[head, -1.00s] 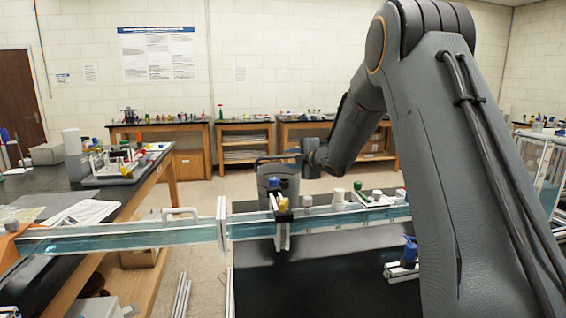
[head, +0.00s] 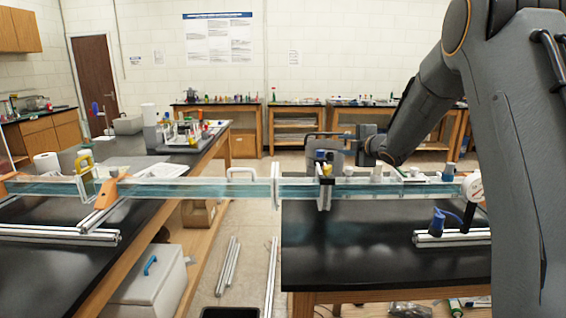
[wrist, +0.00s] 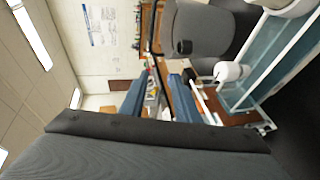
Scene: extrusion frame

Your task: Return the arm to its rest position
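My grey arm (head: 515,150) stands at the right of the head view. Its upper link rises out of the top and its forearm (head: 420,105) slopes down to the left. The wrist end lies behind the long clear channel, near the middle. In the wrist view, my gripper (wrist: 158,98) shows two blue-grey fingers spread apart. Nothing is held between them.
The clear channel (head: 200,189) with teal sides crosses the view over the left black bench and the right black table (head: 350,250). Aluminium bars (head: 450,238) and a blue-handled clamp (head: 445,222) are near my arm. A floor gap separates the benches.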

